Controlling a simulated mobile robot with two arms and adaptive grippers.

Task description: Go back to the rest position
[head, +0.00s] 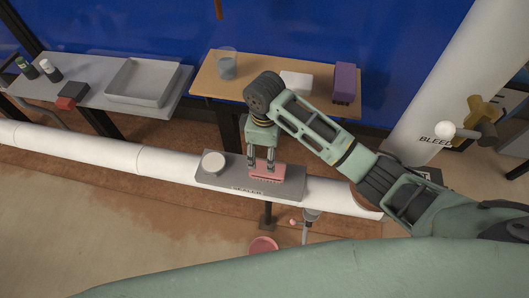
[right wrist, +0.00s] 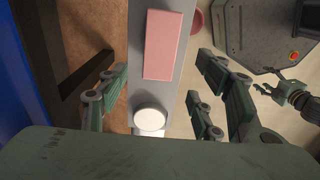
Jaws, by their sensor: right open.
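My right gripper (head: 264,172) points down over the grey plate (head: 225,179) on the white pipe in the head view. Its fingers are open and stand at the pink brick (head: 265,174), which lies flat on the plate. In the right wrist view the brick (right wrist: 165,45) shows between the spread fingers, with clear gaps on both sides. A round white knob or disc (head: 214,162) sits on the plate left of the brick. My left gripper is outside the head view. A small green claw at the right of the right wrist view looks like it, but its opening is unclear.
A wooden table (head: 215,86) behind holds a clear cup (head: 227,64), a white block (head: 296,83) and a purple block (head: 344,83). A grey table at the left holds a tray (head: 143,82) and bottles. A white column stands at the right. A pink bowl (head: 263,246) is below the pipe.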

